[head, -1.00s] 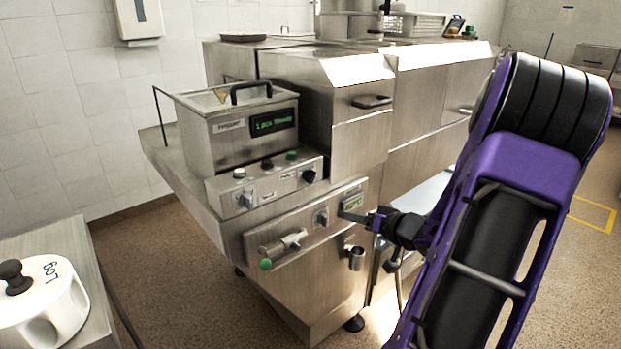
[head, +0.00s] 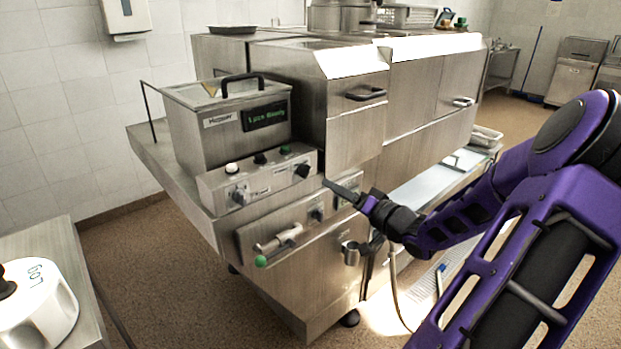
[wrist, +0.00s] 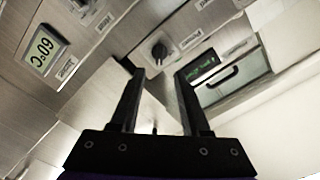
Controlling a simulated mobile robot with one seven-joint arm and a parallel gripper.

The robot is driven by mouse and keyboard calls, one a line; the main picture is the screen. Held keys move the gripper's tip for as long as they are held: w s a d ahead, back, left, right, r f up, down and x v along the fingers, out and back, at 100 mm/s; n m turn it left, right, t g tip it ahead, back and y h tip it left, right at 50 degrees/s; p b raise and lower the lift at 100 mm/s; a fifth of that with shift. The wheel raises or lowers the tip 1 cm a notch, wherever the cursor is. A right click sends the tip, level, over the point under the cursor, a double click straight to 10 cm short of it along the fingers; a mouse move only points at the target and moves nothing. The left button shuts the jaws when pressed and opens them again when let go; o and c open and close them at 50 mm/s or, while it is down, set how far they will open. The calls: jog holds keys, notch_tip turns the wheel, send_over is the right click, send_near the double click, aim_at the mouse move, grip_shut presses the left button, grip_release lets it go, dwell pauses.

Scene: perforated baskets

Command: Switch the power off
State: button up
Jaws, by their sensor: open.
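The steel machine (head: 290,285) has an upper control panel (head: 262,185) with a black rotary knob (head: 302,170) at its right end. A silver knob (head: 238,196) is at the panel's left end, with several small buttons along the top.
A lit green display (head: 264,116) is on the tub above the panel. A lower panel carries a temperature display (wrist: 43,50), a knob (head: 316,214) and a green-tipped lever (head: 278,243).

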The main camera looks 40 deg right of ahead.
aim_at(308, 174)
jog(key=w, duration=0.6)
jog(key=w+b, duration=0.1)
jog(key=w, duration=0.2)
jog(key=shift+w+a, duration=0.2)
jog(key=shift+a, duration=0.15)
grip_shut()
